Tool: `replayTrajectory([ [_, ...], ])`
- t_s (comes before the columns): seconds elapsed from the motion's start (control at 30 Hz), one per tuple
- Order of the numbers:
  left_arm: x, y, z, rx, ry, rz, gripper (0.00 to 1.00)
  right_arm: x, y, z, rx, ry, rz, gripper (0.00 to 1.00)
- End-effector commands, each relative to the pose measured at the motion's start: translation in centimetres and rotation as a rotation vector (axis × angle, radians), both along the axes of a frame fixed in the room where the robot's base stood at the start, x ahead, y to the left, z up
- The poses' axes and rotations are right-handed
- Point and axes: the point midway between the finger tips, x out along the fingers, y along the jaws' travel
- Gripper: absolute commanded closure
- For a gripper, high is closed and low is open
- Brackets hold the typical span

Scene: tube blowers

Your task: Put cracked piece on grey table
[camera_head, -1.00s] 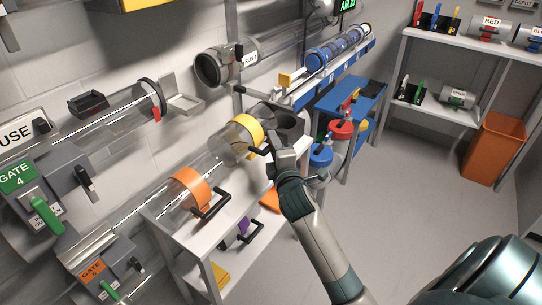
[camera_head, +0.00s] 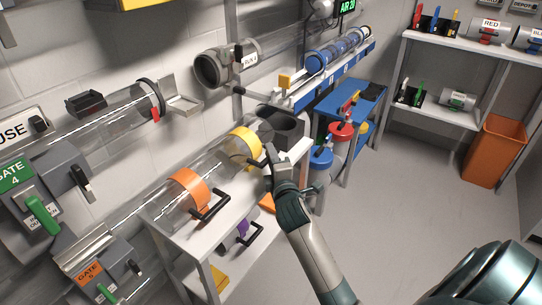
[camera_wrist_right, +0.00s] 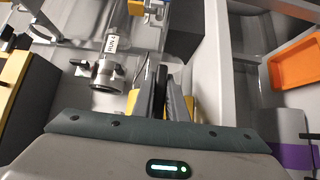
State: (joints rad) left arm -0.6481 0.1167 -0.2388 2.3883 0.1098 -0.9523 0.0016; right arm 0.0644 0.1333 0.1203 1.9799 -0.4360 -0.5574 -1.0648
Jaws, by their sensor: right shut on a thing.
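A clear tube piece with a yellow collar (camera_head: 246,142) lies at the middle of the head view, in line with a clear piece with an orange collar (camera_head: 188,191). No crack can be made out on either. My right gripper (camera_head: 268,160) is at the yellow-collared piece's black handle. In the wrist view, my right gripper (camera_wrist_right: 160,92) is shut on this dark handle (camera_wrist_right: 161,78). The pale grey table (camera_head: 213,247) stands below the pieces. My left gripper is not in view.
A dark cup-like fitting (camera_head: 281,127) sits just beyond the yellow collar. Blue-lidded (camera_head: 320,157) and red-lidded (camera_head: 340,132) canisters stand to the right. An orange tray (camera_wrist_right: 296,60) lies right of the gripper in the wrist view.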

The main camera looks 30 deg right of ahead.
Motion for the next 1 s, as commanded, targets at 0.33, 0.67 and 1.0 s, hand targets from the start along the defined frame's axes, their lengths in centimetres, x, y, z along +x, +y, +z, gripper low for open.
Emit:
replayTrajectory([
  [0.33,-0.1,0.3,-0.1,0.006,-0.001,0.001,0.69,0.0,0.0,-0.2,0.000,0.000,0.000,0.83],
  [0.67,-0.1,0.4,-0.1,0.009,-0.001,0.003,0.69,0.0,0.0,-0.2,0.000,0.000,0.000,0.69],
  [1.0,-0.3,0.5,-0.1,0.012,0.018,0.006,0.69,-1.6,0.6,0.0,0.001,0.002,0.001,0.69],
])
